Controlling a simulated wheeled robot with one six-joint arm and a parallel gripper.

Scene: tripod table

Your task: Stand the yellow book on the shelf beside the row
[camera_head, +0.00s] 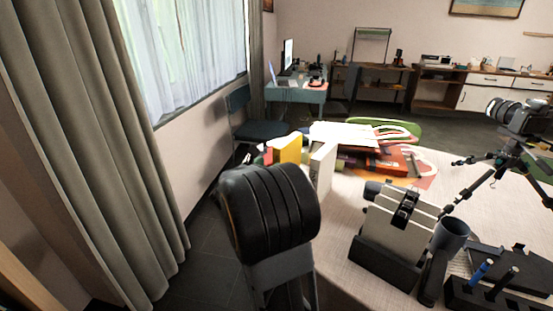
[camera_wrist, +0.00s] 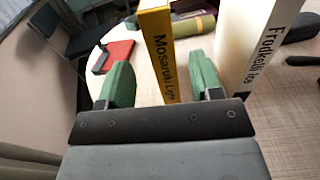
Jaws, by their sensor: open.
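The yellow book (camera_head: 287,150) stands upright at the left end of the table, left of a white book (camera_head: 322,166). In the wrist view the yellow book's lettered spine (camera_wrist: 158,55) faces me. My gripper (camera_wrist: 160,77) is open, with one green finger on each side of the yellow book and a visible gap on both sides. The white book (camera_wrist: 252,45) stands outside the right finger. In the head view my dark arm hides the gripper and the lower part of the yellow book. I cannot make out a shelf with a row for certain.
The round table (camera_head: 345,210) also holds flat books and papers (camera_head: 350,135), a tablet on a stand (camera_head: 400,220), a dark cup (camera_head: 451,235), a pen holder (camera_head: 500,295) and a camera on a tripod (camera_head: 520,118). A red item (camera_wrist: 118,52) lies beyond the left finger.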

